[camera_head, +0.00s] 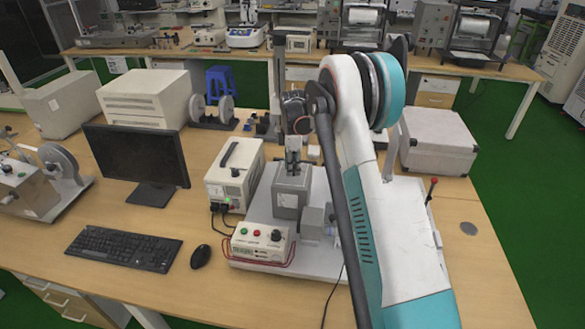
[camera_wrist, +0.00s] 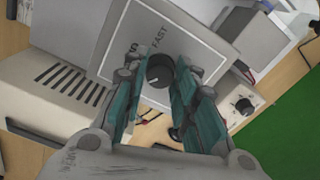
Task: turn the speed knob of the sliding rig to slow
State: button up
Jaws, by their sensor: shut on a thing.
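The speed knob (camera_wrist: 159,76) is a dark round knob on the grey face plate of a box, with a short pale mark on it. The word FAST is printed beside it, with another label partly hidden by a finger. My gripper (camera_wrist: 160,70) has its teal fingers on both sides of the knob and is shut on it. In the head view my gripper (camera_head: 292,152) points down onto the grey box (camera_head: 291,192) of the sliding rig (camera_head: 260,208); the knob is hidden there. The word slow cannot be read.
A power supply (camera_head: 234,174) with a green light stands left of the grey box. A control box (camera_head: 261,245) with coloured buttons sits in front. A monitor (camera_head: 137,158), keyboard (camera_head: 123,248) and mouse (camera_head: 201,256) are at left. A pale case (camera_head: 437,140) stands at right.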

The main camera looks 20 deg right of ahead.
jog(key=shift+n, duration=0.6)
jog(key=o, duration=1.1)
jog(key=shift+r, duration=0.15)
notch_tip(320, 180, up, 12)
jog(key=shift+f, duration=0.15)
